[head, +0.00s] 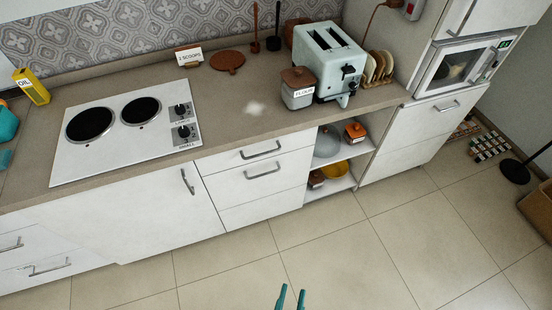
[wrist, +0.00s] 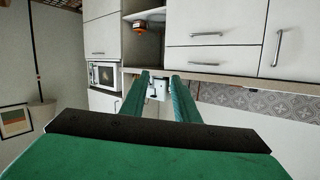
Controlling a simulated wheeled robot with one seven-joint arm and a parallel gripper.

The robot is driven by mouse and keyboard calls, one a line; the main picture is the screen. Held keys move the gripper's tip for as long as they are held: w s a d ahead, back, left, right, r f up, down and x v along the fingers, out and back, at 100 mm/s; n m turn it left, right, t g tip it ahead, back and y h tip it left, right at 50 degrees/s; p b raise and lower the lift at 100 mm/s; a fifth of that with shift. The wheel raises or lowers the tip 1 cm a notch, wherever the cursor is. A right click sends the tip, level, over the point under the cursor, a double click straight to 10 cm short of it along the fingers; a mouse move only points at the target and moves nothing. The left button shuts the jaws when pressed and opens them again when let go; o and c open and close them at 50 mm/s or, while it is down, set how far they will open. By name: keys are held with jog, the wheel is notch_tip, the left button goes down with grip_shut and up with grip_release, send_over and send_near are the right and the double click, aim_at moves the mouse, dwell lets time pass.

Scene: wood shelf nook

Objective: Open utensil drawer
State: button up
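A stack of white drawers is under the counter in the middle of the head view, and all of them look closed. The top drawer (head: 255,149) and the one below it (head: 263,174) each have a curved metal bar handle. No label shows which is the utensil drawer. More closed drawers with handles (head: 40,266) are at the far left. My gripper (head: 290,298) shows as two teal fingertips at the bottom edge, over the floor and apart from the drawers. In the wrist view my gripper (wrist: 159,76) has its fingers spread, with nothing held between them.
A cabinet door (head: 158,217) with a vertical handle is left of the stack. Open shelves (head: 338,186) with pots are to its right. The counter (head: 233,97) bears a hob (head: 126,130), flour canister (head: 297,92) and toaster (head: 330,60). The floor (head: 330,240) in front is clear.

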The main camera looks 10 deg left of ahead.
jog(key=w+a+f+m+y, duration=0.1)
jog(key=w+a+f+m, duration=0.2)
jog(key=w, duration=0.5)
jog(key=w+f+m+y, duration=0.1)
jog(key=w+f+m, duration=0.3)
jog(key=w, duration=0.4)
jog(key=w+a+r+m+y, duration=0.1)
jog(key=w+a+y, duration=0.1)
jog(key=w+a, duration=0.3)
jog(key=w+a+r+m+g+y, duration=0.1)
jog(key=w+a, duration=0.4)
jog(key=w, duration=0.7)
jog(key=w+a+r+g+y, duration=0.1)
jog(key=w+a+r+y, duration=0.1)
jog(key=w+a, duration=0.3)
jog(key=w+y, duration=0.1)
jog(key=w, duration=0.2)
jog(key=shift+w+a+m+y, duration=0.3)
jog(key=shift+w+m+y, duration=0.1)
jog(key=shift+c, duration=0.3)
grip_shut()
